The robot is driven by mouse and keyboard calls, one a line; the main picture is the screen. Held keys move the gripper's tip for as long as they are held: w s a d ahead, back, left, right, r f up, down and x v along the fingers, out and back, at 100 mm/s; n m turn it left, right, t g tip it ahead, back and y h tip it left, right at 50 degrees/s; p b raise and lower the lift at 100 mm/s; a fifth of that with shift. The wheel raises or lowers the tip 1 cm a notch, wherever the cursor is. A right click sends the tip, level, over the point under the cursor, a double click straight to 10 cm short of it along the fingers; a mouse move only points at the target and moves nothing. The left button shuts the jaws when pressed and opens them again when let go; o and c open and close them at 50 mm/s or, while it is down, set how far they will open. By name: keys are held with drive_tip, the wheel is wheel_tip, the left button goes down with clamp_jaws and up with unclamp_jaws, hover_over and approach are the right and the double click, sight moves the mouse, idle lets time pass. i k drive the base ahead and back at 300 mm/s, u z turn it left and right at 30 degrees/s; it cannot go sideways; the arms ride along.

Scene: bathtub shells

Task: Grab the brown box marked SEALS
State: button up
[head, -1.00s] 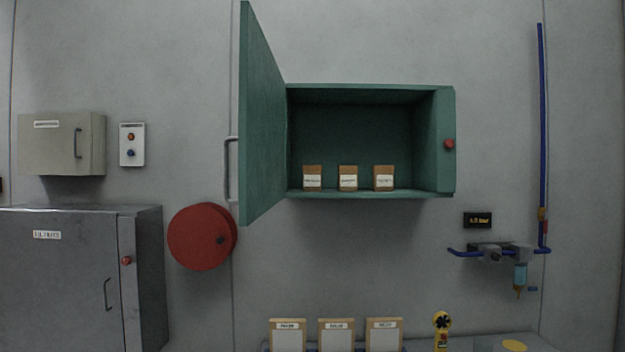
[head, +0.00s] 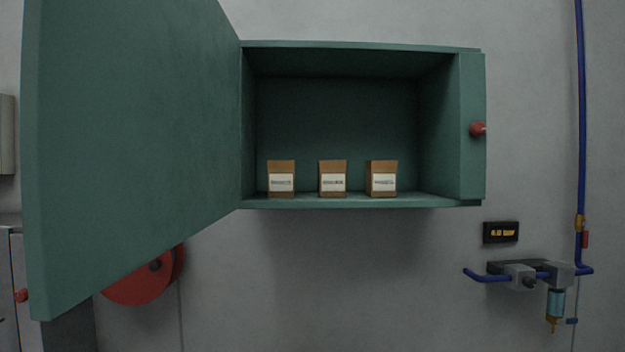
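Three small brown boxes stand upright side by side on the floor of an open green wall cabinet (head: 345,203): a left box (head: 281,166), a middle box (head: 332,166) and a right box (head: 382,166). Each has a white label with dark print on its front. The print is too small and blurred to read, so I cannot tell which box is marked SEALS. There are clear gaps between the boxes. My gripper is not in view.
The cabinet's green door (head: 130,140) is swung wide open on the left and juts out toward me. A red knob (head: 478,129) sits on the cabinet's right edge. Blue pipework (head: 579,130) and a small dark display (head: 500,232) are on the wall at right. A red reel (head: 145,280) is partly behind the door.

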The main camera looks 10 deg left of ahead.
sight(280, 173)
drive_tip(key=u, duration=0.35)
drive_tip(key=i, duration=0.95)
drive_tip(key=u, duration=0.75)
